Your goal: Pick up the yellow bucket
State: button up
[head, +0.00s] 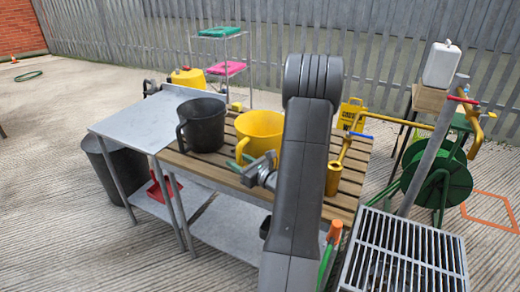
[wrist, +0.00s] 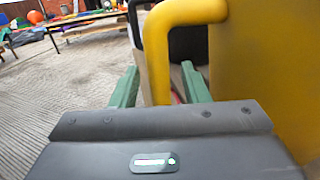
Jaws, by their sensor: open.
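The yellow bucket (head: 262,128) stands upright on the slatted wooden table, right of a black bucket. My gripper (head: 256,158) is at its near side, low against the handle side, partly covered by my arm. In the wrist view my gripper (wrist: 160,75) is open, with its two green fingers apart. The bucket's yellow handle (wrist: 158,55) comes down between the fingers, and the bucket's wall (wrist: 268,70) fills the right side. I cannot tell whether either finger touches the handle.
The black bucket (head: 203,128) stands close on the left, by a grey metal table (head: 140,122). A yellow tool (head: 335,175) stands right of my arm. A metal grate (head: 405,255) and a green hose reel (head: 440,180) are at right. Concrete floor (head: 60,200) lies open at left.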

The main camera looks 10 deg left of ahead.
grip_shut()
